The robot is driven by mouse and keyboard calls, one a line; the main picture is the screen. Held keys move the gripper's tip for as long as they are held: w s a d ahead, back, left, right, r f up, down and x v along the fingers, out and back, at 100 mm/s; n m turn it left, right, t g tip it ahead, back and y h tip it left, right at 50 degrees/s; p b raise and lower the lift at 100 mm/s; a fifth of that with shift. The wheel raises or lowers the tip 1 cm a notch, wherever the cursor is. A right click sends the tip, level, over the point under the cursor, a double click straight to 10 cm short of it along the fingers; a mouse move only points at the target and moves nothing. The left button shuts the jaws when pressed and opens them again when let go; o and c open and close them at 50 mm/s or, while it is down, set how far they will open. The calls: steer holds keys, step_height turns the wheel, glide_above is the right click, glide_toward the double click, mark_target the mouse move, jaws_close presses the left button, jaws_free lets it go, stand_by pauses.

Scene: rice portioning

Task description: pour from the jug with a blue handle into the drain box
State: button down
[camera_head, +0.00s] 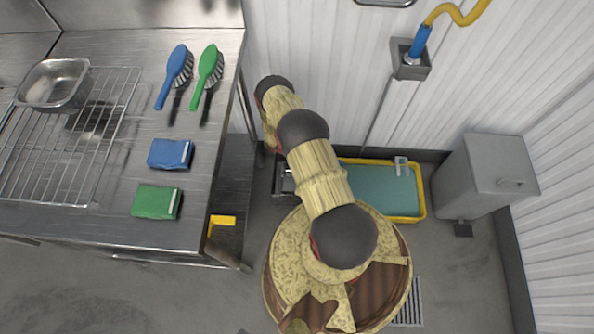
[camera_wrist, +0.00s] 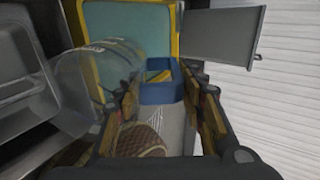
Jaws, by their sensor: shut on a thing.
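In the wrist view my gripper (camera_wrist: 162,110) is shut on the blue handle (camera_wrist: 160,95), with a finger on either side of it. A clear jug (camera_wrist: 85,85) shows to the left of the fingers, partly hidden by them. I cannot tell its tilt or its contents. A yellow-rimmed box with a teal inside (camera_wrist: 125,22) lies beyond the jug and is likely the drain box. It also stands on the floor by the wall in the head view (camera_head: 385,190), partly behind my arm. My gripper and the jug are hidden in the head view.
A grey bin (camera_head: 483,178) stands right of the box. A steel counter (camera_head: 120,165) at left holds a wire rack (camera_head: 110,120), a steel pan (camera_head: 55,85), blue (camera_head: 172,80) and green (camera_head: 207,75) brushes, and blue (camera_head: 170,153) and green (camera_head: 155,202) sponges. A floor grate (camera_head: 408,305) lies at lower right.

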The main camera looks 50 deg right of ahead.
steer(key=shift+s+d+r+t+y, duration=0.15)
steer(key=shift+s+d+t+y, duration=0.2)
steer(key=shift+t+y, duration=0.05)
steer(key=shift+s+d+r+t+y, duration=0.25)
steer(key=shift+s+r+t+y, duration=0.15)
steer(key=shift+r+t, duration=0.1)
steer(key=shift+s+d+r+t+p, duration=0.1)
steer(key=shift+s+d+t+p, duration=0.05)
steer(key=shift+s+t+p, duration=0.2)
steer(key=shift+s+d+t+y+p, duration=0.35)
steer(key=shift+d+t+y+p, duration=0.1)
steer(key=shift+y+p, duration=0.3)
steer(key=shift+s+d+r+t+y+p, duration=0.4)
steer(key=shift+s+d+t+p, duration=0.3)
steer(key=shift+p, duration=0.25)
steer(key=shift+s+d+f+t+y, duration=0.7)
steer(key=shift+s+f+t+y, duration=0.15)
steer(key=shift+f+t, duration=0.1)
steer(key=shift+s+d+f+t+y, duration=0.7)
steer(key=shift+f+t+y, duration=0.15)
steer(key=shift+f, duration=0.2)
steer(key=shift+s+d+f, duration=0.15)
steer(key=shift+f, duration=0.1)
